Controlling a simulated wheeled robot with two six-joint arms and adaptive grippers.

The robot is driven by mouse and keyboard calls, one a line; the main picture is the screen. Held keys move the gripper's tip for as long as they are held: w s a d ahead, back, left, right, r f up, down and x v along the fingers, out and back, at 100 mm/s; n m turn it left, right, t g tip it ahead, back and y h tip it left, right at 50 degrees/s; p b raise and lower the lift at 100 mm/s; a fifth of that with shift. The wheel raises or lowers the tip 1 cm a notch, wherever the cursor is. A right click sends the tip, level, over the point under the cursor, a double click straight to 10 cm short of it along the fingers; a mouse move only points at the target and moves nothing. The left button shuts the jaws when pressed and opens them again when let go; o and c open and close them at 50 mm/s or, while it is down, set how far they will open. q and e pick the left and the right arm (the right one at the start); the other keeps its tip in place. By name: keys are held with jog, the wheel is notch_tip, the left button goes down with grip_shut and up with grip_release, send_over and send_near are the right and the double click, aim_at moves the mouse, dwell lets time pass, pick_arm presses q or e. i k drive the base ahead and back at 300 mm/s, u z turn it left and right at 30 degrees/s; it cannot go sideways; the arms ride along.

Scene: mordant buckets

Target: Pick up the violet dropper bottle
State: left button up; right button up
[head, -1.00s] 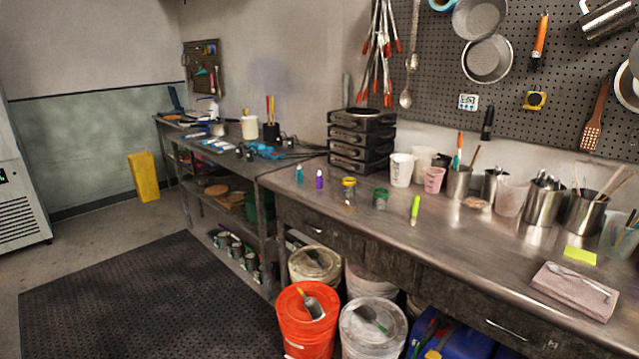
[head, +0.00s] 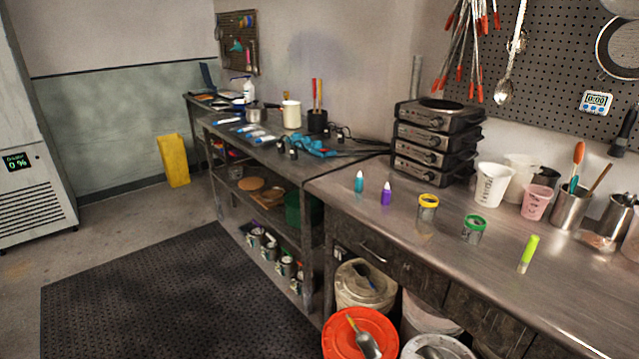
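The violet dropper bottle (head: 386,196) stands upright on the metal bench, near its left end. A teal dropper bottle (head: 359,182) stands just to its left, apart from it. A small jar with a yellow lid (head: 428,207) stands to its right. Neither of my grippers shows in the head view.
A jar with a green lid (head: 473,229) and a lime-green marker (head: 528,254) stand further right. Stacked black hotplates (head: 436,140) and white cups (head: 492,184) stand behind. Below the bench is an orange bucket (head: 345,335). A dark mat (head: 150,300) covers clear floor at left.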

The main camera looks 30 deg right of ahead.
aim_at(386, 193)
jog(key=u, duration=0.1)
jog(key=i, duration=1.15)
jog(key=z, duration=0.8)
jog(key=i, duration=1.2)
jog(key=z, duration=0.75)
